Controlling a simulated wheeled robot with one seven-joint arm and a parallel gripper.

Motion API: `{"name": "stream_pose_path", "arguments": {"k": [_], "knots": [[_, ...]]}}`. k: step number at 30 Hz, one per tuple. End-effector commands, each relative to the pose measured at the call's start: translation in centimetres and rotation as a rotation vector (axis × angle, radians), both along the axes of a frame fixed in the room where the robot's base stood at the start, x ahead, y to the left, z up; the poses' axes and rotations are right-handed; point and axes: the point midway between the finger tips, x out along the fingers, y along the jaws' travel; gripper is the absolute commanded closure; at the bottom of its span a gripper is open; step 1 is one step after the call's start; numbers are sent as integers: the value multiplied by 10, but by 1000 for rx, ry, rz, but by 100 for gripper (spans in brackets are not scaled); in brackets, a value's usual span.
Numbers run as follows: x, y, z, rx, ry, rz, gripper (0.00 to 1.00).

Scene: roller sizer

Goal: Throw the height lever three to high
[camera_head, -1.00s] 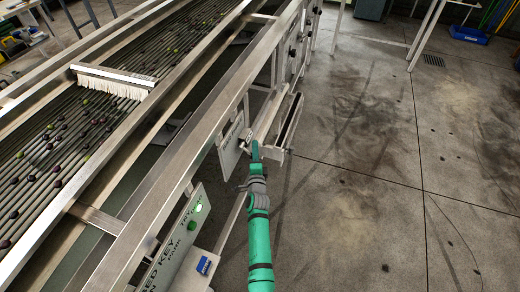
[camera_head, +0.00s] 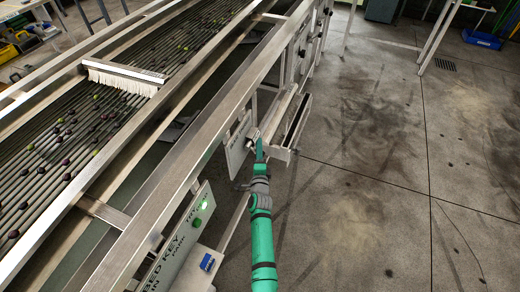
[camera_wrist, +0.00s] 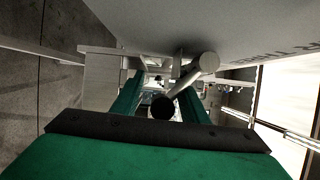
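My gripper (camera_head: 259,145) reaches forward beside a small pale panel (camera_head: 238,146) on the near side of the sizer frame. In the wrist view, my two green fingers (camera_wrist: 160,104) stand apart. A short grey lever (camera_wrist: 187,82) with a dark round end slants between them, its thicker light end up by the pale panel face. I cannot tell whether either finger touches it. The head view does not clearly show which numbered lever this is or its label.
A labelled control panel (camera_head: 190,232) with a green lit button and a blue block (camera_head: 207,262) are nearer. A narrow tray (camera_head: 296,122) juts out just past my gripper. The roller bed (camera_head: 70,140) runs along the left. The concrete floor (camera_head: 380,170) to the right is open.

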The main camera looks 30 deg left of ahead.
Motion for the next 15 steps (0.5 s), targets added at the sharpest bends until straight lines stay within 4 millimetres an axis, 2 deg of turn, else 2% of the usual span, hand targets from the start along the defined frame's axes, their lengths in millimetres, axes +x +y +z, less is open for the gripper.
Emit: {"name": "stream_pose_path", "arguments": {"k": [15], "knots": [[1, -2, 4, 3, -2, -5, 61]]}}
